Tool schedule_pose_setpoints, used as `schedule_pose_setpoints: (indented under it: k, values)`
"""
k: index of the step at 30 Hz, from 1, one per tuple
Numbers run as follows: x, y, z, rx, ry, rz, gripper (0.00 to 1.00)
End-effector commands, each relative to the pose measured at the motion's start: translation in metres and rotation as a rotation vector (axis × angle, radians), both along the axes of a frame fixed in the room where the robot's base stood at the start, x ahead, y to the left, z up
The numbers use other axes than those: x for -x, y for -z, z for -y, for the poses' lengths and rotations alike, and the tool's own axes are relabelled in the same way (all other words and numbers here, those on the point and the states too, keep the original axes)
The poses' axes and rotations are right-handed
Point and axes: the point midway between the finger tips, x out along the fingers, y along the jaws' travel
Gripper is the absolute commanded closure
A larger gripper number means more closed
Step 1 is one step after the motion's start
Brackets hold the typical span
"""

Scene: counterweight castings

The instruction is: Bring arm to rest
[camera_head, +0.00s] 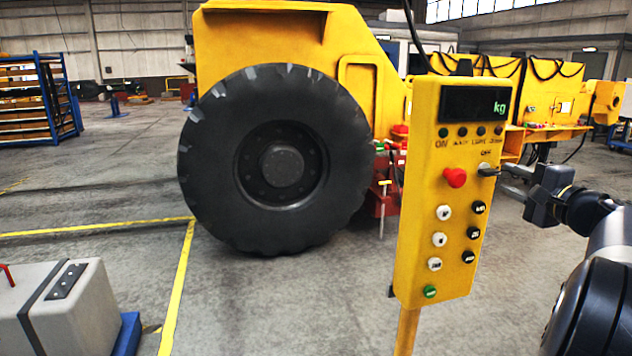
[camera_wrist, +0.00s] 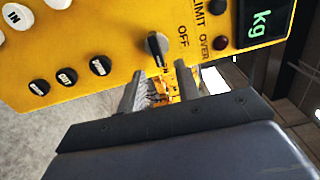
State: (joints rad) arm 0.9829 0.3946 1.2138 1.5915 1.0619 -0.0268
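A yellow control box (camera_head: 440,190) stands on a yellow post in the head view. It has a dark display (camera_head: 474,104) with "kg" in green, a red button (camera_head: 455,177), and several white, black and green buttons. A grey selector knob (camera_head: 487,170) by the "OFF" label sits at its right edge; it also shows in the wrist view (camera_wrist: 158,46). My gripper (camera_head: 507,176) is at the right of the box, close to the knob. In the wrist view my two fingers (camera_wrist: 157,82) are apart with a gap between them, and the knob lies just beyond their tips. Contact cannot be told.
A yellow vehicle (camera_head: 262,35) with a large black tyre (camera_head: 225,180) stands behind the box. A grey block (camera_head: 75,318) on a blue base is at lower left. Yellow floor lines (camera_head: 178,285) cross the open concrete floor. A blue rack (camera_head: 25,105) is far left.

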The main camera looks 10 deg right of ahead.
Motion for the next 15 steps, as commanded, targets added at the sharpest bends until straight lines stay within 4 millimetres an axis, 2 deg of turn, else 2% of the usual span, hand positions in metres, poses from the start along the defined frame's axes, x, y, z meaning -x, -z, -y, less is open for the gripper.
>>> schedule_pose_setpoints:
  k: [3, 7, 15]
  values:
    - [-0.020, -0.002, -0.002, 0.000, -0.002, 0.000, 0.68]
    - [-0.035, -0.001, -0.003, 0.001, -0.001, 0.000, 0.68]
    - [-0.037, -0.001, -0.003, 0.033, 0.001, 0.003, 0.68]
